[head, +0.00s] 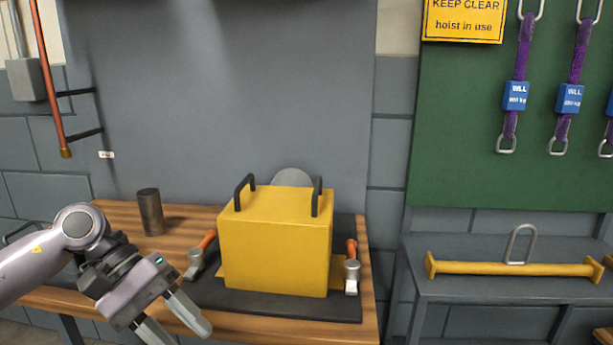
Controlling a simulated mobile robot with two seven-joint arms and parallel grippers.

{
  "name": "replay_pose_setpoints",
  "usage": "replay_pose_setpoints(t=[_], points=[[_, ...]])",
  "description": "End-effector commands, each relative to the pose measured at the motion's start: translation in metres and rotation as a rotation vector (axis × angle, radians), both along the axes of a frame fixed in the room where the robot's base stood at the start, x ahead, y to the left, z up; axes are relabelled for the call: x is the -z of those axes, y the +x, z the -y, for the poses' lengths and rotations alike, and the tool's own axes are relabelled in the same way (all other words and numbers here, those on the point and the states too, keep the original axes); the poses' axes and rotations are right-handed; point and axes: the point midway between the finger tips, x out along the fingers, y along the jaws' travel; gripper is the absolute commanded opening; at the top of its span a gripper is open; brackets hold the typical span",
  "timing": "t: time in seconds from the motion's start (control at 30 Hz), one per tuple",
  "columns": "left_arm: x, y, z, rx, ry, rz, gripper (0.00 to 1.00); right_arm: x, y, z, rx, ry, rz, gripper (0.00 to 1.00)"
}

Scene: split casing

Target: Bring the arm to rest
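My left gripper (181,326) is at the lower left, in front of the wooden bench's front edge. Its two fingers are spread apart with nothing visible between them. It is clear of the yellow casing (273,255), which stands upright to its right on a black mat (290,304). The casing has two dark handles (244,192) on top. A clamp with an orange grip (208,239) stands at its left side, and another clamp (352,274) at its right. A grey round part (292,178) shows behind the casing. My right gripper is not in view.
A dark metal cylinder (151,212) stands on the wooden bench (110,213) at the back left. A grey side bench (440,288) at right bears a yellow lifting bar (500,268). Purple slings (524,50) hang on a green board (460,150). An orange-brown pipe (48,80) hangs at upper left.

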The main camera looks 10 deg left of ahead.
Motion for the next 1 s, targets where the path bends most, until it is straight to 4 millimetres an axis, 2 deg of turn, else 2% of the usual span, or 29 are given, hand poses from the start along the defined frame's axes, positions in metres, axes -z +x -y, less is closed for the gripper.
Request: replay_pose_setpoints(t=[0.03,0.1,0.2,0.3,0.4,0.5,0.57,0.67,0.7,0.73,0.87,0.9,1.0], points=[[-0.003,-0.002,0.027,-0.064,-0.125,-0.100,0.46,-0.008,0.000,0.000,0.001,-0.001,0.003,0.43],[-0.008,-0.002,0.058,-0.175,-0.296,-0.260,0.46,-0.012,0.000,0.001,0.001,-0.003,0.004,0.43],[-0.020,0.002,0.092,-0.341,-0.538,-0.537,0.46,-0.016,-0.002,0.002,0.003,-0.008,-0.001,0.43],[-0.031,0.011,0.112,-0.507,-0.766,-0.859,0.46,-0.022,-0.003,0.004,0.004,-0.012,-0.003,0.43],[-0.034,0.024,0.118,-0.668,-0.981,-1.218,0.46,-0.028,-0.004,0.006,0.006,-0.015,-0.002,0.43],[-0.026,0.038,0.113,-0.819,-1.186,-1.608,0.46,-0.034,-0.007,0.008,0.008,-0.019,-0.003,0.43],[-0.013,0.045,0.106,-0.902,-1.305,-1.853,0.46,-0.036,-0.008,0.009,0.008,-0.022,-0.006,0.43],[0.019,0.049,0.091,-1.022,-1.506,-2.274,0.46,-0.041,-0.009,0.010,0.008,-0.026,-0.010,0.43],[0.036,0.048,0.084,-1.060,-1.589,-2.448,0.46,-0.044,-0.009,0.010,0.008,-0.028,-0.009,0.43],[0.050,0.045,0.079,1.013,1.543,2.409,0.46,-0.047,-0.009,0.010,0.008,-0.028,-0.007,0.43],[0.116,0.017,0.061,0.714,1.226,1.968,0.46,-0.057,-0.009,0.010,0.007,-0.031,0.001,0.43],[0.135,0.003,0.057,0.631,1.147,1.838,0.46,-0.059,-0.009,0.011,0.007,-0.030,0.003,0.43],[0.177,-0.033,0.053,0.455,0.990,1.552,0.46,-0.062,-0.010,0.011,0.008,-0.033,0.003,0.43]])
